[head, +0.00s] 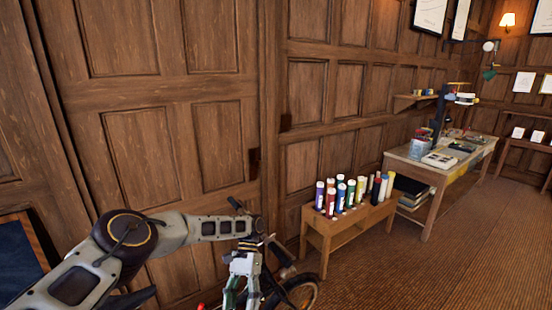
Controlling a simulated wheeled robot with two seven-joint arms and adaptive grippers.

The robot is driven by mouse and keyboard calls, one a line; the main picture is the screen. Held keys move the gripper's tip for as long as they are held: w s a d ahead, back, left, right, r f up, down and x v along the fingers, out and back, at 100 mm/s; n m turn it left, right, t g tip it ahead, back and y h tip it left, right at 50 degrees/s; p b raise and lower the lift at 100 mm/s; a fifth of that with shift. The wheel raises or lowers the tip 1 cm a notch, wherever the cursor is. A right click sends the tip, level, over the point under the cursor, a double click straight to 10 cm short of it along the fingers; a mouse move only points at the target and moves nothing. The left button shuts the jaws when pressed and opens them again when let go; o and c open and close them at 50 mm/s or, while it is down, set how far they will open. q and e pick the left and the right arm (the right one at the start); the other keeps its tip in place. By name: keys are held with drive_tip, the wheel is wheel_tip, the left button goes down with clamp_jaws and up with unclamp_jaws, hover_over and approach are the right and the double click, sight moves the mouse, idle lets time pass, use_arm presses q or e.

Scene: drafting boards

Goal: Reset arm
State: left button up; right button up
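My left arm (165,232) comes in from the lower left, bends at a dark round joint and reaches right in front of the wood-panelled wall. Its far end hangs down near the bottom middle of the head view, among dark bar-like parts. I cannot make out the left gripper's fingers there, nor whether they hold anything. My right arm and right gripper are not in view.
What looks like a bicycle (301,290), partly hidden, stands at the arm's end. A low wooden stand (344,231) with several coloured tubes (331,200) and a cluttered drafting table (429,174) line the wall. Brown floor (450,265) is clear at lower right.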

use_arm(q)
drive_tip(key=s+d+f+t+h, duration=0.1)
drive_tip(key=d+f+t+h, duration=0.1)
drive_tip(key=d+f, duration=0.65)
drive_tip(key=s+d+f+t+h, duration=0.2)
drive_tip(key=d+f, duration=0.1)
drive_tip(key=f, duration=1.1)
drive_tip(key=s+f+n+t+h, duration=0.1)
drive_tip(key=s+f+n+t, duration=0.2)
drive_tip(key=f, duration=1.2)
drive_tip(key=s+a+f+t+y, duration=0.1)
drive_tip(key=s+a+f+t, duration=0.2)
drive_tip(key=s+a+f, duration=1.1)
drive_tip(key=s+a+f+y, duration=0.1)
drive_tip(key=s+a, duration=0.3)
drive_tip(key=s, duration=0.4)
drive_tip(key=s+a+f+y, duration=0.1)
drive_tip(key=s+a+f, duration=0.3)
drive_tip(key=s, duration=0.4)
drive_tip(key=s+a+f+y, duration=0.1)
drive_tip(key=s+a+f, duration=0.1)
drive_tip(key=s+a, duration=0.4)
drive_tip(key=s, duration=0.3)
drive_tip(key=shift+f+t, duration=0.3)
drive_tip(key=shift+f, duration=0.05)
